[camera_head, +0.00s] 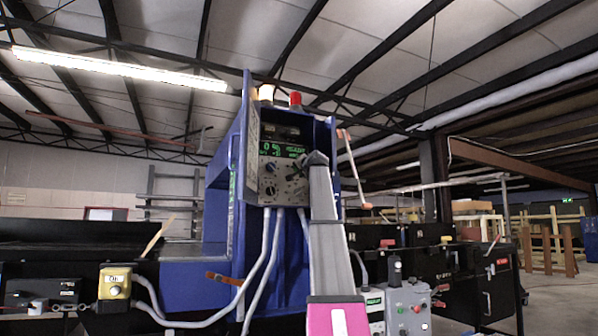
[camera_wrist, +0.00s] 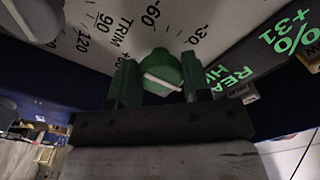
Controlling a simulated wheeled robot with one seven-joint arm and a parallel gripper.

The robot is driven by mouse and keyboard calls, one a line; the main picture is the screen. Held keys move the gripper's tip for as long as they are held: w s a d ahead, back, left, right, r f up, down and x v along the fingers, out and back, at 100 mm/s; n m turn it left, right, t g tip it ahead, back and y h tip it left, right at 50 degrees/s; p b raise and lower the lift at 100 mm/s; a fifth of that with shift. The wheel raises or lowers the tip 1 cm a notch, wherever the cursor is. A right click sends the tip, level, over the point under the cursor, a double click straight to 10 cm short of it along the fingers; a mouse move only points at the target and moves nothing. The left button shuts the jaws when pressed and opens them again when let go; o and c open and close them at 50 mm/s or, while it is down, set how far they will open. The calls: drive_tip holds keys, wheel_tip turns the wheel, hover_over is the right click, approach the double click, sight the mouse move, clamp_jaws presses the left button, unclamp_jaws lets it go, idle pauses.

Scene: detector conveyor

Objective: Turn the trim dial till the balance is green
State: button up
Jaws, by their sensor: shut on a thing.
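The trim dial (camera_wrist: 166,70) is a green knob with a white pointer bar, on a pale panel face (camera_wrist: 95,50) marked TRIM with numbers around it. My gripper (camera_wrist: 160,80) has one finger on each side of the knob and is shut on it. A dark display (camera_wrist: 290,50) at the right of the wrist view shows green text, partly cut off, including a percent sign and +31. In the head view the display (camera_head: 283,150) glows green on the blue cabinet's control panel (camera_head: 268,172). My arm covers the panel's right part, and the trim dial is hidden there.
The blue cabinet (camera_head: 225,215) carries a red lamp (camera_head: 295,98) and a pale lamp (camera_head: 266,92) on top. Grey conduits (camera_head: 265,262) run down its front. A yellow On box (camera_head: 115,282) stands left, a grey button box (camera_head: 408,308) right. Dark conveyor parts flank the cabinet.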

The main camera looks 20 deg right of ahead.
drive_tip(key=shift+n, duration=0.3)
drive_tip(key=n, duration=1.3)
drive_tip(key=shift+d, duration=0.1)
idle(0.5)
drive_tip(key=o, duration=0.9)
drive_tip(key=shift+s, duration=0.1)
